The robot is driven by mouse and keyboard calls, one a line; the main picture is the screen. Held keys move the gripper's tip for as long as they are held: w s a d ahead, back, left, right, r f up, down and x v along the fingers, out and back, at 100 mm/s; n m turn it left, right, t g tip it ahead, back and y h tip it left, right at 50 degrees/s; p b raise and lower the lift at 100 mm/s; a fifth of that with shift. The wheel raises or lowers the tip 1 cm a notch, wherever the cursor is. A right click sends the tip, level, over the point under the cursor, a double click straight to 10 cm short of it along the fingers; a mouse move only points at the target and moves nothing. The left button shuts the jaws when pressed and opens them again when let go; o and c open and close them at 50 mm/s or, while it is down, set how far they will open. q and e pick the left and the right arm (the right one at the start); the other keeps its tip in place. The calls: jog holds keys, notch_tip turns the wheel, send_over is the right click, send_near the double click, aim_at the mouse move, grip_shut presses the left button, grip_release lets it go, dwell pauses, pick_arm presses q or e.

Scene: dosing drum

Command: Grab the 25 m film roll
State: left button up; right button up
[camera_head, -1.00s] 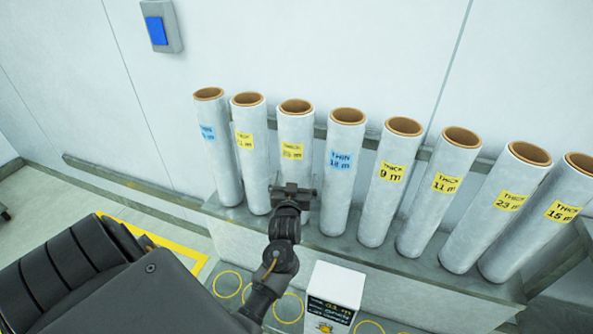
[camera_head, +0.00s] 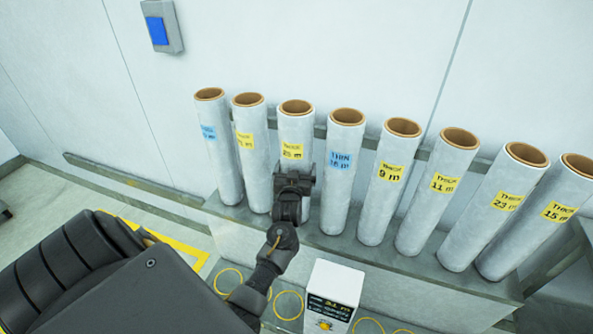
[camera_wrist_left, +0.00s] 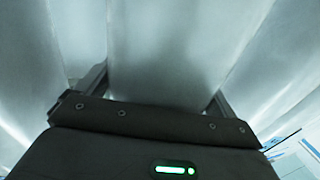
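The 25 m film roll (camera_head: 295,128) is the third from the left in a row of upright white rolls. Its yellow label appears to read THICK 25 m, though the print is small. My left gripper (camera_head: 294,172) is in front of this roll, just below the label, and hides part of its lower half. In the left wrist view the roll (camera_wrist_left: 165,50) stands between the two spread fingers, one on each side. The gripper looks open; whether the fingers touch the roll cannot be seen. My right gripper is out of view.
The rolls stand on a grey shelf (camera_head: 385,256) against a rail. A blue-labelled THIN roll (camera_head: 343,130) is close on the right and a yellow-labelled roll (camera_head: 252,130) close on the left. A white box with a display (camera_head: 333,283) stands in front.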

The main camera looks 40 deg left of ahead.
pick_arm(q)
jog(key=c, duration=1)
jog(key=shift+o, duration=0.2)
jog(key=shift+w+r, duration=0.1)
jog(key=shift+r, duration=0.05)
